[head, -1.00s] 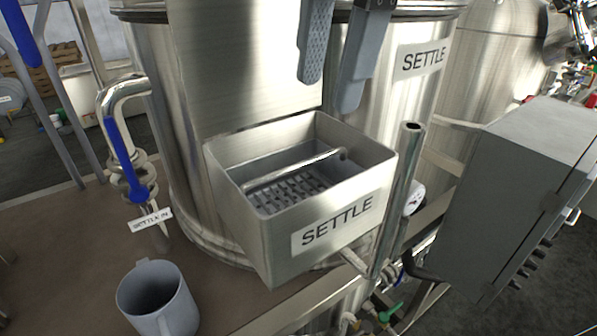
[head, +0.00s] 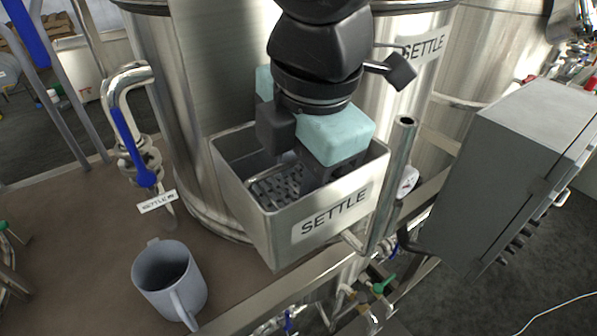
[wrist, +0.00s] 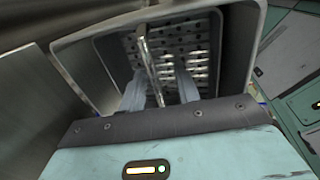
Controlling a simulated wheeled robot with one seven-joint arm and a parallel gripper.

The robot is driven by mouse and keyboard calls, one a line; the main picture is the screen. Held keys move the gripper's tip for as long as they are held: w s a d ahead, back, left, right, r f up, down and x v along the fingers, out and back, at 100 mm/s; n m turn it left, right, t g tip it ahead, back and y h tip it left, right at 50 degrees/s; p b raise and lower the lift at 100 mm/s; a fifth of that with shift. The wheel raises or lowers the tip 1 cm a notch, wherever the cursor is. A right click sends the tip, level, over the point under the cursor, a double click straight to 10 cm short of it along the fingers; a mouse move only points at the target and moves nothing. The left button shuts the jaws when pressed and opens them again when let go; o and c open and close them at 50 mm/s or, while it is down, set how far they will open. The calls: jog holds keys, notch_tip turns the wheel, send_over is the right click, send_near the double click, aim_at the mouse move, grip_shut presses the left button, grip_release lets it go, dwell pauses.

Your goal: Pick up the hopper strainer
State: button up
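The hopper strainer (head: 270,190) is a perforated grey metal basket with a bar handle. It sits inside the square steel hopper (head: 268,240) labelled SETTLE. My gripper (wrist: 161,80) reaches down into the hopper. Its two grey fingers are apart, one on each side of the bar, with gaps visible. In the head view, my gripper's body hides the handle and the fingertips.
A steel tank labelled SETTLE (head: 423,47) stands behind the hopper. A grey mug (head: 168,278) stands on the brown surface at lower left. A blue-handled valve (head: 130,145) is at left. A grey control box (head: 520,150) and an upright pipe (head: 392,185) are close at right.

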grip_shut()
notch_tip(320, 180, up, 28)
jog(key=b, duration=0.2)
jog(key=shift+b, duration=0.35)
dwell(0.5)
